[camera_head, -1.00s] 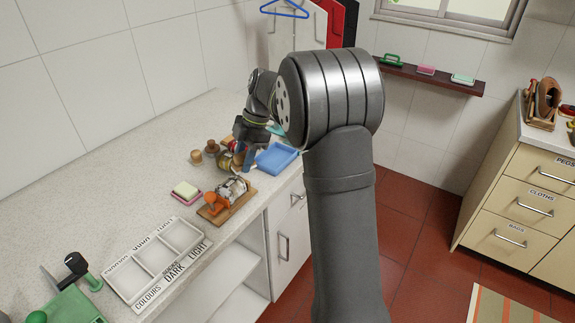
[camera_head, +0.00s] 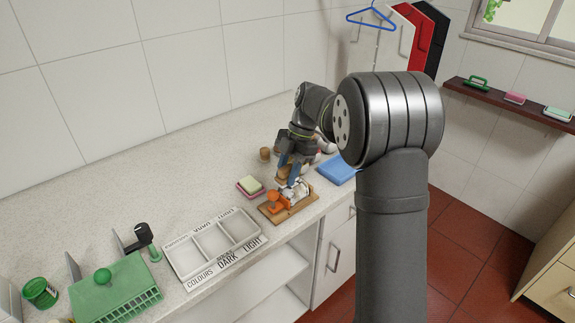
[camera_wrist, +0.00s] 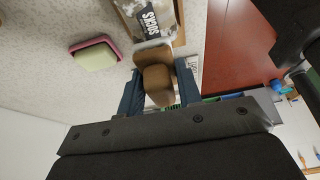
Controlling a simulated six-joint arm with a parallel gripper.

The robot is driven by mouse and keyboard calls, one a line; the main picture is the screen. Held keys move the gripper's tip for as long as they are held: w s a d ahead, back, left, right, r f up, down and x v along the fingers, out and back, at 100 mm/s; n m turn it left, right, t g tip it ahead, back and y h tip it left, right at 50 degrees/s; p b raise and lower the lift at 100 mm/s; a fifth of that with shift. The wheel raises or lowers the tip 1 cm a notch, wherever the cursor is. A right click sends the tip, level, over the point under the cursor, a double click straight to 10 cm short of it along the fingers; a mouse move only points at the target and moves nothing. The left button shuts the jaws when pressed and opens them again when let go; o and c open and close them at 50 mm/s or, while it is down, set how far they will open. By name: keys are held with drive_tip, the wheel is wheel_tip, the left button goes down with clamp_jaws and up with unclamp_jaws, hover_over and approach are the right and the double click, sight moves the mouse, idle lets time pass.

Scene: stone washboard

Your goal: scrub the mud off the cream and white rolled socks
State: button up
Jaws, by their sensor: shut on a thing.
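The rolled socks (camera_head: 297,190) are a pale roll with dark mottled patches, lying on a wooden board (camera_head: 303,207) beside an orange clamp-like part (camera_head: 276,202). In the wrist view the roll (camera_wrist: 160,32) shows at the top, with a dark band lettered SOCKS. My gripper (camera_head: 291,173) is just above the board. Its blue fingers (camera_wrist: 158,88) are shut on a brown wooden-handled brush (camera_wrist: 156,78), whose pale end (camera_wrist: 152,54) points toward the roll. Whether it touches the socks I cannot tell.
A cream block in a pink dish (camera_head: 250,186) sits left of the board. A blue tray (camera_head: 336,171) lies to the right. A wooden knob (camera_head: 265,154) stands behind. A white sorting tray (camera_head: 213,246) and green box (camera_head: 116,290) are at the left front.

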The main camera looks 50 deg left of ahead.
sight(297, 184)
wheel_tip(297, 184, down, 2)
drive_tip(key=shift+f, duration=0.1)
drive_tip(key=shift+w+f, duration=0.45)
drive_tip(key=shift+f, duration=0.05)
drive_tip(key=shift+c, duration=0.4)
drive_tip(key=shift+w, duration=2)
drive_tip(key=shift+s, duration=2.45)
drive_tip(key=shift+w+f, duration=0.15)
drive_tip(key=shift+w, duration=0.1)
drive_tip(key=shift+w+r, duration=0.2)
drive_tip(key=shift+w, duration=0.2)
drive_tip(key=shift+w+f, duration=0.2)
drive_tip(key=shift+w, duration=1.5)
drive_tip(key=shift+r, duration=0.15)
drive_tip(key=shift+s, duration=2.25)
drive_tip(key=shift+w, duration=2.45)
drive_tip(key=shift+s, duration=2.55)
drive_tip(key=shift+w, duration=2.4)
wheel_tip(297, 184, up, 8)
